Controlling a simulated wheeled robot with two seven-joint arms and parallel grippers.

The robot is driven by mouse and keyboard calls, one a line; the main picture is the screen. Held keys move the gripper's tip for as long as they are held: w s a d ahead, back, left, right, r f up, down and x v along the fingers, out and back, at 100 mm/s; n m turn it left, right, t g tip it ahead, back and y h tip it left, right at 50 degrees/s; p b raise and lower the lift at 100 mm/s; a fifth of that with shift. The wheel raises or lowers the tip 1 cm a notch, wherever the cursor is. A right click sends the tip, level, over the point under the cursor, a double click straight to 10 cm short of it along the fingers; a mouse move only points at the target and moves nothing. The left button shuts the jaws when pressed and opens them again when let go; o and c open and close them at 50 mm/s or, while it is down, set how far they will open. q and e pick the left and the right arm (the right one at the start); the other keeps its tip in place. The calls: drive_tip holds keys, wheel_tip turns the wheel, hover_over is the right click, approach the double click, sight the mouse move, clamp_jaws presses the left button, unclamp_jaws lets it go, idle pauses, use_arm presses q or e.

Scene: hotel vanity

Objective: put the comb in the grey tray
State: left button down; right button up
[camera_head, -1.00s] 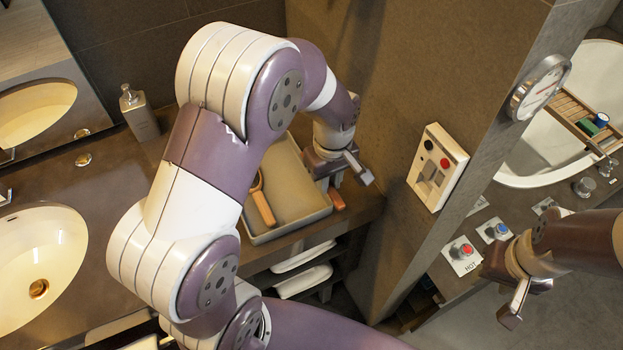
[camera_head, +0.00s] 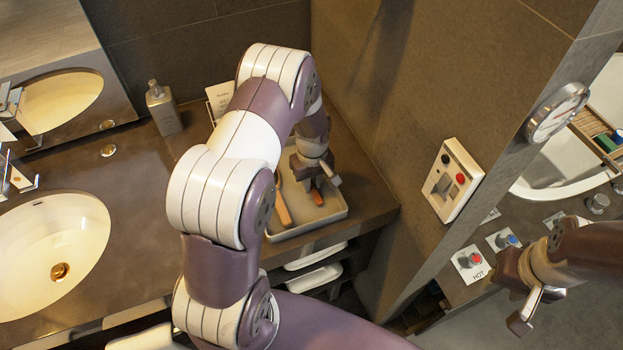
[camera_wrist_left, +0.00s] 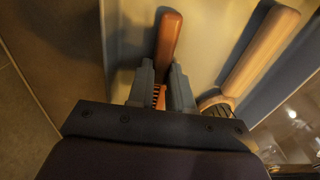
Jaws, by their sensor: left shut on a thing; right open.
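The comb, with an orange-brown handle, shows in the head view (camera_head: 316,197) and the left wrist view (camera_wrist_left: 170,38). My left gripper (camera_head: 312,183) is shut on its toothed part, between the fingers in the wrist view (camera_wrist_left: 162,88). The grey tray (camera_head: 318,224) stands at the counter's right end, partly hidden by my left arm. The comb is over the tray's inside, in its right part; I cannot tell whether it touches the floor of the tray. My right gripper (camera_head: 527,308) is open and empty at the lower right, away from the tray.
A wooden-handled brush (camera_head: 283,208) lies in the tray, left of the comb; it also shows in the wrist view (camera_wrist_left: 262,50). A soap bottle (camera_head: 163,108) and a small card (camera_head: 219,100) stand behind. A wall with a switch panel (camera_head: 452,182) rises right of the tray.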

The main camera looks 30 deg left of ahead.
sight(312, 188)
use_arm(q)
drive_tip(key=shift+f, duration=0.2)
drive_tip(key=c, duration=1)
unclamp_jaws()
drive_tip(key=shift+r, duration=0.4)
wheel_tip(312, 188, up, 12)
drive_tip(key=b, duration=0.2)
drive_tip(key=s+d+m, duration=0.2)
drive_tip(key=s+m, duration=0.1)
drive_tip(key=s, duration=0.2)
drive_tip(key=s+d+r+m, duration=0.1)
drive_tip(key=s+d+m, duration=0.1)
drive_tip(key=s+m, duration=0.1)
drive_tip(key=s+d+r+m+t, duration=0.1)
drive_tip(key=s+d+m, duration=0.2)
drive_tip(key=s, duration=0.3)
drive_tip(key=shift+s+d+r+m, duration=0.1)
drive_tip(key=shift+s+r+m, duration=0.1)
drive_tip(key=shift+s+m, duration=0.25)
